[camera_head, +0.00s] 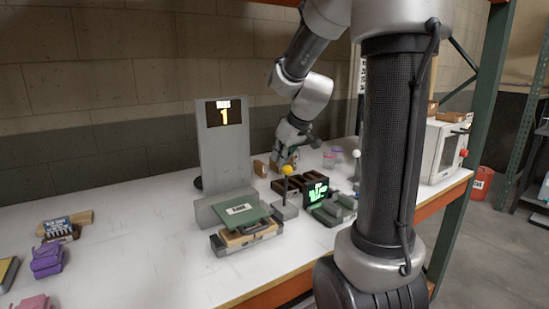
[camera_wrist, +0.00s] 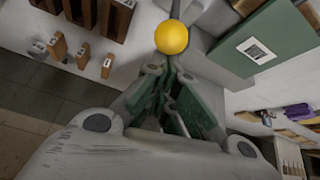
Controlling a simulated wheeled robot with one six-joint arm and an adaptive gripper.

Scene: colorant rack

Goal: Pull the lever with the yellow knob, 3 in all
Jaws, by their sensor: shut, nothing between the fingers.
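The yellow knob (camera_head: 288,169) tops an upright dark lever on a small grey base (camera_head: 286,211). In the wrist view the yellow knob (camera_wrist: 171,37) lies just beyond my fingertips, with its dark stem running up out of the picture. My gripper (camera_head: 283,160) is behind the knob in the head view. In the wrist view my gripper (camera_wrist: 165,72) has its green-padded fingers shut and empty. Whether the fingertips touch the knob I cannot tell. A grey upright panel (camera_head: 224,155) left of the lever has a screen (camera_head: 224,113) showing 1.
A green labelled plate (camera_head: 242,214) on a case stands left of the lever. A dark unit with a green-lit screen (camera_head: 317,191) stands right of it. A white-knobbed lever (camera_head: 356,154) and pink and purple items stand farther right. The table's left middle (camera_head: 140,225) is clear.

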